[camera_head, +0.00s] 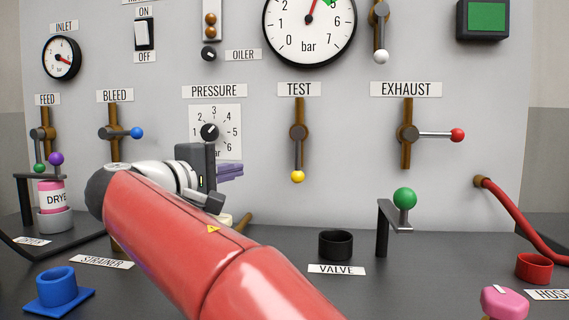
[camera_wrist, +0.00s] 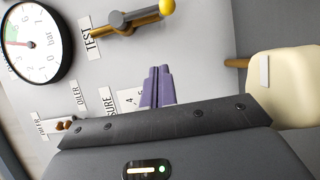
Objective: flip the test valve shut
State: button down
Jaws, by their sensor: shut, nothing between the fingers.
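The test valve (camera_head: 298,132) sits on the grey panel under the TEST label, on a vertical brown pipe. Its lever hangs straight down, in line with the pipe, and ends in a yellow knob (camera_head: 297,176). In the wrist view the fingers (camera_wrist: 158,75) are closed together and empty.
The PRESSURE dial (camera_head: 210,132) is behind my gripper. The exhaust valve (camera_head: 408,133) has its red-knobbed lever pointing right. Below stand a black VALVE cup (camera_head: 335,245) and a bracket with a green ball (camera_head: 404,198). A cream object (camera_wrist: 285,88) is at right in the wrist view.

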aim_at(298, 155)
dwell(0.3)
jog(key=w+d, duration=0.6)
jog(key=d, duration=0.3)
jog(key=shift+w+d+p, duration=0.15)
jog(key=shift+d+p, duration=0.2)
jog(key=shift+p, duration=0.05)
